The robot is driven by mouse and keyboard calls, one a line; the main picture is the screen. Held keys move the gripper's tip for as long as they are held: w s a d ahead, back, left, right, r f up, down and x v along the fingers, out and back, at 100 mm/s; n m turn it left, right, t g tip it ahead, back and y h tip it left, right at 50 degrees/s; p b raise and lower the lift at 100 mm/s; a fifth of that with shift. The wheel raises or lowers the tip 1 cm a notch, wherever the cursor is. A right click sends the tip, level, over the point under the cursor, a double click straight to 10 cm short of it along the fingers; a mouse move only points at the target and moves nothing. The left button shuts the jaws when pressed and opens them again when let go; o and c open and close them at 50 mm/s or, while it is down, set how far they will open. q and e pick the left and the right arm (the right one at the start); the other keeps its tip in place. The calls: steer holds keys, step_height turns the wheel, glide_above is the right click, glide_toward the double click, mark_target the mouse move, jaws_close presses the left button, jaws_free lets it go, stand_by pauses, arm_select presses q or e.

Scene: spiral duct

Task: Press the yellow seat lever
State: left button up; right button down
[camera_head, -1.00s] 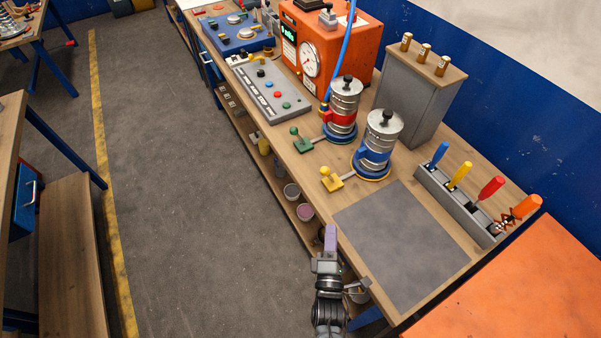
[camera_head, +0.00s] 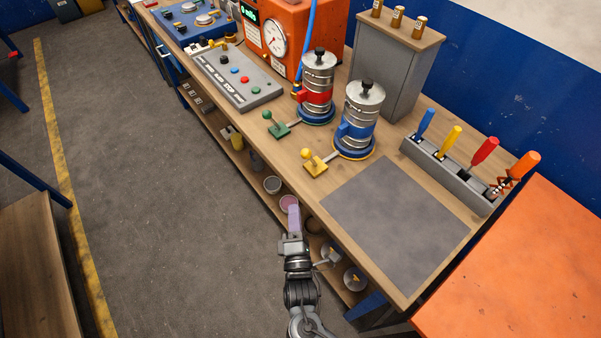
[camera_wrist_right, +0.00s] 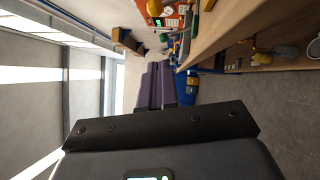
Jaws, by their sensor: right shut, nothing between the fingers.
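The yellow seat lever (camera_head: 315,163) has a ball knob and a square base. It stands at the front edge of the workbench, joined to the round base under the steel canister with the blue band (camera_head: 357,128). My right gripper (camera_head: 293,216) is in front of the bench edge, below and to the left of the lever and apart from it. Its purple fingers are together with nothing between them. They also show in the right wrist view (camera_wrist_right: 154,85), pointing along the bench. My left gripper is not in view.
A green lever (camera_head: 277,126) with a red-banded canister (camera_head: 317,90) stands just behind. A grey button panel (camera_head: 237,80) lies farther back. A grey mat (camera_head: 395,220) covers the near bench top. A rack of coloured-handled tools (camera_head: 447,175) stands at right. Floor left of the bench is clear.

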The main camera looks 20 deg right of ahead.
glide_toward(310, 158)
steer(key=w+a, duration=0.4)
steer(key=w, duration=0.1)
steer(key=shift+w+d+r+b, duration=0.2)
steer(key=shift+w+d, duration=0.15)
steer(key=shift+d, duration=0.2)
steer(key=shift+w+d+r+b, duration=0.1)
steer(key=shift+w+d+b, duration=0.05)
steer(key=shift+w+d, duration=0.35)
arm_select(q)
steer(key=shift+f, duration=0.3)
arm_select(e)
steer(key=shift+w+d+r, duration=0.15)
steer(key=shift+w+d, duration=0.05)
steer(key=shift+d, duration=0.5)
